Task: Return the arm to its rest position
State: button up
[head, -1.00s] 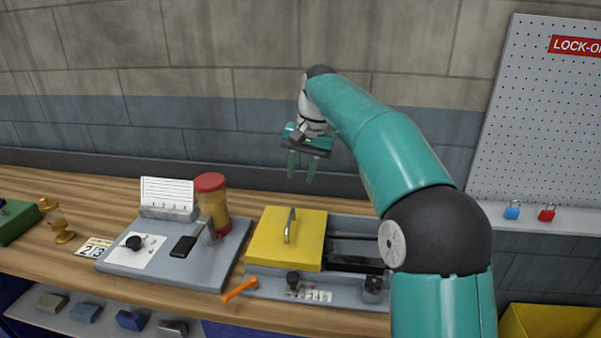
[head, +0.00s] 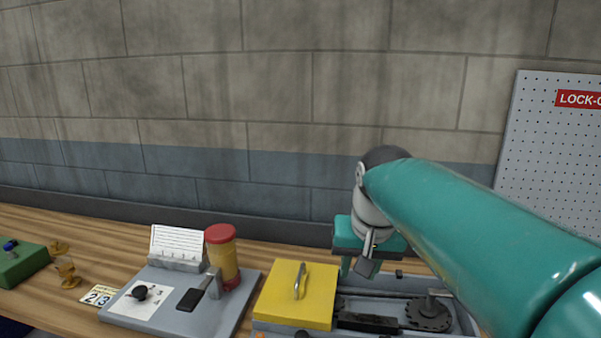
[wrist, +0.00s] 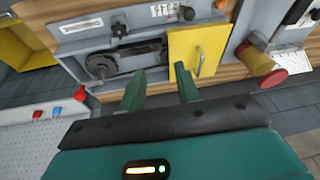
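My gripper (wrist: 160,88) is open and empty in the wrist view, its two green fingers apart with nothing between them. In the head view my teal arm reaches in from the right, and the gripper hangs over the back of the grey machine (head: 385,284) with the yellow cover. The fingers are partly hidden there by the wrist. The yellow cover (head: 294,298) with its metal handle sits just left of the gripper. It also shows in the wrist view (wrist: 184,55), beyond the fingertips.
A green block (head: 22,268) is far left. A pegboard (head: 555,150) stands right. The space above the bench's left side is clear.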

jog(key=s+d+f+t, duration=0.1)
jog(key=s+d+f, duration=0.1)
jog(key=s+f, duration=0.3)
jog(key=s+d+f+n+t, duration=0.1)
jog(key=s+d+f, duration=0.2)
jog(key=s, duration=0.8)
notch_tip(320, 180, down, 2)
jog(key=shift+s+d+h, duration=0.15)
jog(key=shift+d+h, duration=0.05)
jog(key=shift+h, duration=0.1)
jog(key=shift+a, duration=0.15)
dwell(0.3)
